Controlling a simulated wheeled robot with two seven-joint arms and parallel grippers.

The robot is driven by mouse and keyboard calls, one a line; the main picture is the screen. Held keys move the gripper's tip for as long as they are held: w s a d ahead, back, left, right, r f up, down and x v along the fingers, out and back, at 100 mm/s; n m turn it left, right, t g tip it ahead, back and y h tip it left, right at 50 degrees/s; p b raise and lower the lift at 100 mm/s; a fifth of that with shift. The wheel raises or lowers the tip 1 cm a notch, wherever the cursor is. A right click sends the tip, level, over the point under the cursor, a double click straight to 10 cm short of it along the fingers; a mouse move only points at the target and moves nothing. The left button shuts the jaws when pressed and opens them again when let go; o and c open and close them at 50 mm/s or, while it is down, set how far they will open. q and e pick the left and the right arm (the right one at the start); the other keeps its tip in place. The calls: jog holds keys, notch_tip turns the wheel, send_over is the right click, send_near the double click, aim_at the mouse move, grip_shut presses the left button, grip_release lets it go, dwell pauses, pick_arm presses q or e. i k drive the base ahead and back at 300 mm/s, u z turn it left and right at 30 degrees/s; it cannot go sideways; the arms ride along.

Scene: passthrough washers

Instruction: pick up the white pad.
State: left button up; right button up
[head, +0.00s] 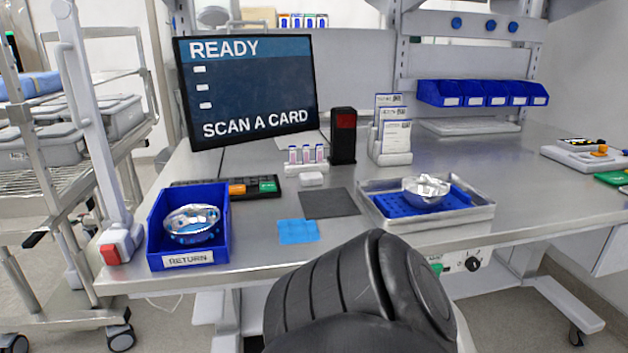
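A small white pad (312,179) lies on the steel bench top, just right of the keyboard and behind the dark grey mat. It looks like a low, flat block and nothing covers it. A black rounded part of my own body fills the bottom middle of the head view, in front of the bench edge. Neither of my grippers shows in this view.
A blue RETURN bin (188,260) holding a shiny metal bowl stands at front left. A dark grey mat (329,203) and a blue cloth (298,231) lie in front of the pad. A metal tray (473,217) sits to the right. A vial rack (305,167) and black scanner (343,137) stand behind.

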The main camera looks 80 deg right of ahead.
aim_at(309, 179)
jog(key=z, duration=1.8)
